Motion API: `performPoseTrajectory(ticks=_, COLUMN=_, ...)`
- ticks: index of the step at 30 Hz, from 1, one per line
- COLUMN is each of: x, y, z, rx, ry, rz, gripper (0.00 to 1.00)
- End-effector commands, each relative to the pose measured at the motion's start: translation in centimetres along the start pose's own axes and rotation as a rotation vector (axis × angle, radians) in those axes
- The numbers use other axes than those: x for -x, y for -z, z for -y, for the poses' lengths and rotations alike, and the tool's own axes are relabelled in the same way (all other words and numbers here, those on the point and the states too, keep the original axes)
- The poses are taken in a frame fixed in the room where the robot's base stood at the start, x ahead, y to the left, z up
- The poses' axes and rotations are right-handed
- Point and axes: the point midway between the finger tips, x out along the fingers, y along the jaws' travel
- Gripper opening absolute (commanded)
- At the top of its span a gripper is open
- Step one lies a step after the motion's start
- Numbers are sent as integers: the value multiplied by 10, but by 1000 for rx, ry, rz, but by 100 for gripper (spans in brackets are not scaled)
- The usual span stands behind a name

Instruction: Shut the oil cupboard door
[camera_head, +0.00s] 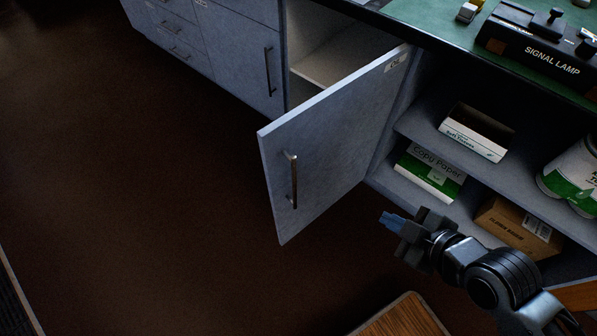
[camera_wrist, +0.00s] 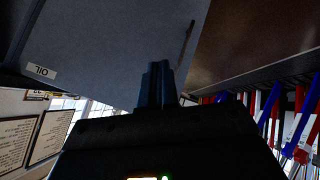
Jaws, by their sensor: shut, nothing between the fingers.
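The oil cupboard door (camera_head: 335,135) is a grey panel standing wide open, its free edge swung out over the floor. Its dark bar handle (camera_head: 292,180) is near the free edge. The cupboard opening (camera_head: 325,60) shows partly behind the door. My gripper (camera_head: 388,220) is shut and empty, low and to the right of the door, on its handle side. In the wrist view the shut fingers (camera_wrist: 158,85) point at the door face (camera_wrist: 110,45), with the handle (camera_wrist: 186,45) beyond and an upside-down OIL label (camera_wrist: 41,71). I cannot tell whether they touch it.
Open shelves right of the door hold a tissue box (camera_head: 475,133), copy paper (camera_head: 430,172) and a brown carton (camera_head: 515,225). A signal lamp (camera_head: 540,55) stands on the green worktop above. A wooden surface (camera_head: 405,318) lies at the bottom. The floor left of the door is clear.

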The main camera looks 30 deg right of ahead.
Motion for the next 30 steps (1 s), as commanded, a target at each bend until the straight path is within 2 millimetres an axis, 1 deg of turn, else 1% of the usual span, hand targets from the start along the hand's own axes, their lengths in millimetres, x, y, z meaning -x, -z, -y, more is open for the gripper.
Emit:
performPoseTrajectory(ticks=1, x=-19, y=1, z=-6, rx=45, ry=23, rz=11, gripper=0)
performPoseTrajectory(ticks=4, x=-48, y=2, z=-14, rx=155, ry=106, rz=35, gripper=0)
performPoseTrajectory(ticks=6, x=-66, y=7, z=-20, rx=235, ry=169, rz=36, gripper=0)
performPoseTrajectory(ticks=9, x=-88, y=18, z=-29, rx=351, ry=265, rz=14, gripper=0)
performPoseTrajectory(ticks=12, x=-104, y=34, z=-39, rx=469, ry=360, rz=-35, gripper=0)
performPoseTrajectory(ticks=16, x=-114, y=55, z=-50, rx=608, ry=461, rz=-121, gripper=0)
performPoseTrajectory(ticks=21, x=-117, y=73, z=-60, rx=726, ry=537, rz=-211, gripper=0)
performPoseTrajectory(ticks=26, x=-119, y=78, z=-60, rx=760, ry=559, rz=-238, gripper=0)
performPoseTrajectory(ticks=30, x=-132, y=78, z=-50, rx=760, ry=562, rz=-238, gripper=0)
